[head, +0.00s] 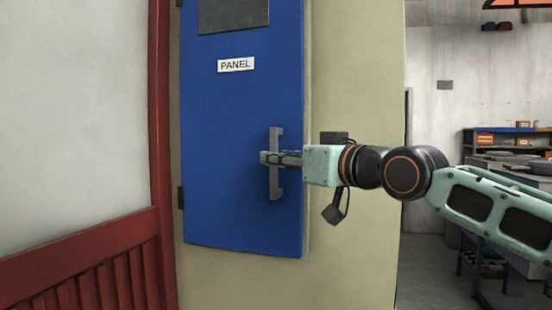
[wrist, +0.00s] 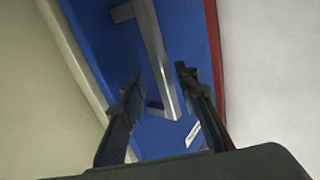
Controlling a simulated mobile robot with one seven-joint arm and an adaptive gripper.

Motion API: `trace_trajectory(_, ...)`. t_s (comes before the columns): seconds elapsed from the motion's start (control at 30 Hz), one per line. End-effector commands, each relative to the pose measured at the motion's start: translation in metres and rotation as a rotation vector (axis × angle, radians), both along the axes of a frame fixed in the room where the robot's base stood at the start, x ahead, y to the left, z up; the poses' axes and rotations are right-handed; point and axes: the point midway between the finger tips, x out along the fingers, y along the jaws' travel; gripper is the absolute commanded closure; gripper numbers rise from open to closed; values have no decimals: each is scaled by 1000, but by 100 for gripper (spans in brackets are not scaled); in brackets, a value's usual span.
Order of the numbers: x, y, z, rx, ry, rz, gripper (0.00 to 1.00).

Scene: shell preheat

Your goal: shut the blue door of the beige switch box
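The blue door (head: 235,110) of the beige switch box (head: 355,230) stands upright, with hinges on its left. Its lower edge slopes down to the right; I cannot tell exactly how far it stands ajar. A grey vertical bar handle (head: 276,185) is near its right edge. My gripper (head: 268,158) reaches in from the right across the handle's middle. In the wrist view, my gripper (wrist: 158,76) has its fingers spread, with the grey handle (wrist: 158,50) between them against the blue door (wrist: 195,30). Gaps show beside the handle, and no firm grip is visible.
A red post (head: 160,130) and red slatted railing (head: 90,270) stand just left of the door. A small dark latch (head: 335,138) is on the box's face. Shelves with boxes (head: 505,140) stand far right. Open floor shows at lower right.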

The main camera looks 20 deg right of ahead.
Motion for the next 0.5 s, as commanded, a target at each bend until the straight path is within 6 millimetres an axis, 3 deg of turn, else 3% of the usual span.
trace_trajectory(0.3, -65, -24, 0, 3, -1, -4, 71)
trace_trajectory(0.5, -89, -32, 0, 1, 0, -3, 71)
